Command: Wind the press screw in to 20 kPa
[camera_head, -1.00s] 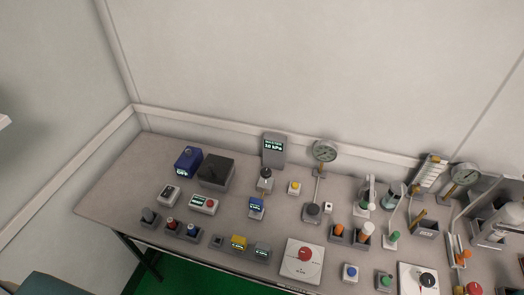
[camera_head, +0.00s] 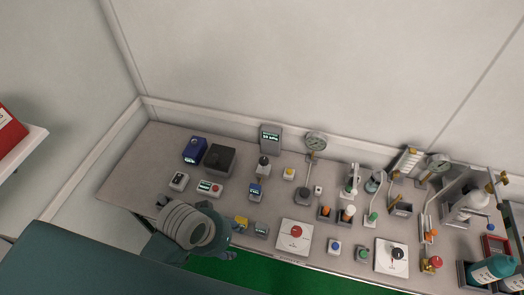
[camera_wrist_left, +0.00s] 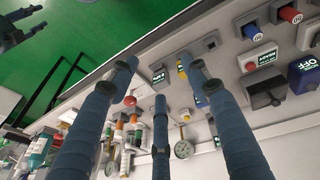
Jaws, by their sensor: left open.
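A grey display box (camera_head: 270,138) stands at the back of the bench in the head view; its lit reading is too small to read surely. A small device with a dark knob on top (camera_head: 263,165) stands just in front of it; I cannot tell whether that knob is the press screw. My left gripper (camera_head: 232,251) is over the bench's front edge, left of centre, partly hidden by its own wrist. In the left wrist view its three fingers (camera_wrist_left: 160,80) are spread and empty, with bench devices beyond them.
A dial gauge (camera_head: 316,142) on a stand is right of the display. A black box (camera_head: 219,158) and a blue box (camera_head: 194,150) stand left. A red-knobbed white plate (camera_head: 294,237) is near the front edge. Teal bottles (camera_head: 493,269) crowd the right end.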

